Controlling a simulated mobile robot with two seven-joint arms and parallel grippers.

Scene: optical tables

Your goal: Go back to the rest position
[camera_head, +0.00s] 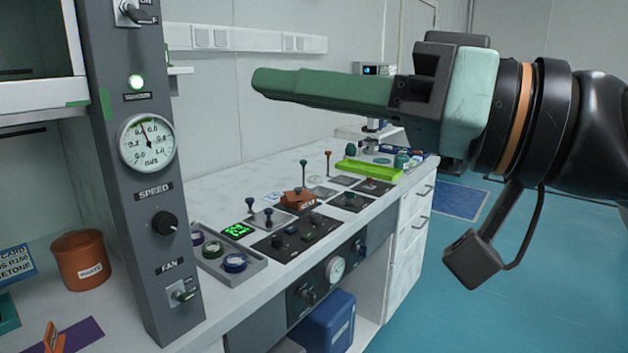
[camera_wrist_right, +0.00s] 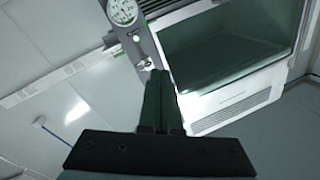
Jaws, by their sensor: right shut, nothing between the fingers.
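My right gripper (camera_head: 262,82) comes in from the right in the head view, held up in the air above the white bench. Its long green fingers point left and lie together, shut and empty. In the right wrist view the shut fingers (camera_wrist_right: 158,78) point toward a grey panel with a gauge (camera_wrist_right: 124,12). My left gripper is not in view.
A grey column with a dial gauge (camera_head: 147,142) and a speed knob (camera_head: 165,223) stands at left. The bench (camera_head: 225,101) carries a grey tray (camera_head: 258,268), control panels and a lime green tray (camera_head: 367,170). A brown pot (camera_head: 82,257) is at far left. Blue floor (camera_head: 560,270) is clear at right.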

